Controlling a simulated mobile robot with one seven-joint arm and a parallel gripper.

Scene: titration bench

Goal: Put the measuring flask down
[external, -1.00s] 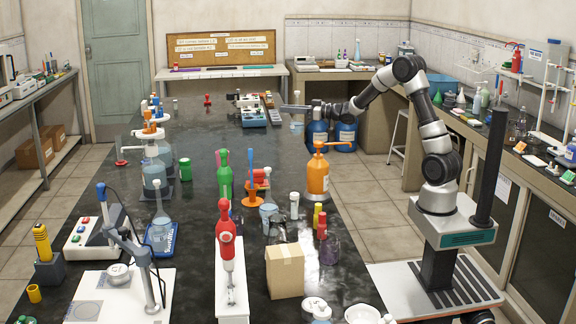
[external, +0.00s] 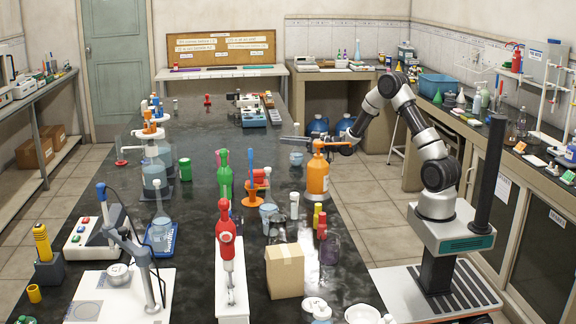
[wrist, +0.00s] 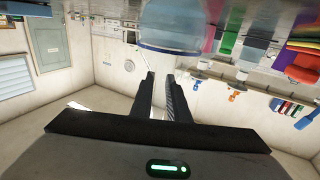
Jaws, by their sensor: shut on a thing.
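My gripper (external: 290,139) reaches left from the arm, level with the bench, and is shut on the narrow neck of the measuring flask (external: 297,157). The flask is small and clear with a pale blue tint and hangs upright below the fingers, close to the right edge of the black bench (external: 262,308). I cannot tell whether its base touches the bench top. In the wrist view the picture is upside down. The flask's round, clear body with bluish liquid (wrist: 178,30) shows at the top, beyond the two dark fingers (wrist: 161,82).
An orange bottle (external: 318,178) stands just in front of my gripper, its top near the gripper's body. An orange stand (external: 255,185) and a green bottle (external: 224,178) are to the left. A blue device (external: 252,115) is farther back. Bare bench lies left of the flask.

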